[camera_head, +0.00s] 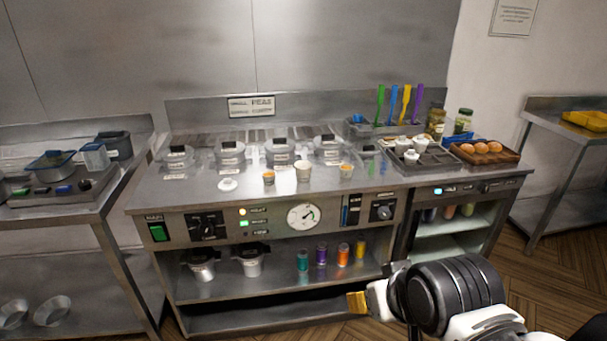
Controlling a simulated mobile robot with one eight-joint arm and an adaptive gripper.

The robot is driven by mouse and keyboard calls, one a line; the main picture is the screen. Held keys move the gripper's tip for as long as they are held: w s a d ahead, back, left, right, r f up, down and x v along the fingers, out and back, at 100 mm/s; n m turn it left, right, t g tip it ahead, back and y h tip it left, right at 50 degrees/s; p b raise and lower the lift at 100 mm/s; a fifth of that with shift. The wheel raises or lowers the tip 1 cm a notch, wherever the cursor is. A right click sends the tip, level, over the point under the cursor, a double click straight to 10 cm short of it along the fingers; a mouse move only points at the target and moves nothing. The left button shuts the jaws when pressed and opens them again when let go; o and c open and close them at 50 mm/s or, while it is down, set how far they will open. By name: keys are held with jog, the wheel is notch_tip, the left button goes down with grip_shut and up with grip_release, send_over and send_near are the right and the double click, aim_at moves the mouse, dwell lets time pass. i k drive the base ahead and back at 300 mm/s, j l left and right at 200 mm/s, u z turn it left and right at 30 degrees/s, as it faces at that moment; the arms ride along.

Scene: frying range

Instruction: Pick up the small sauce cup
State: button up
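Three small cups stand in a row near the front of the steel counter. The left cup (268,178) and the right cup (346,171) are small with orange-brown tops; the middle cup (303,172) is paler and larger. Several white cups (411,157) also sit in a dark tray to the right. I cannot tell which one the task means.
Lidded pots (231,152) line the counter behind the cups, and a white round lid (228,184) lies left of them. A wooden tray of brown round items (482,151), jars (436,120) and coloured utensils (392,104) stand at the right. The counter's front strip is mostly clear.

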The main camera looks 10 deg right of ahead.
aim_at(346, 171)
jog(key=i+l+z, duration=0.2)
jog(key=z, duration=0.15)
jog(key=i+l+z, duration=0.15)
jog(key=z, duration=0.2)
jog(key=i+l+z, duration=0.1)
jog(key=i+z, duration=0.25)
jog(key=k, duration=0.1)
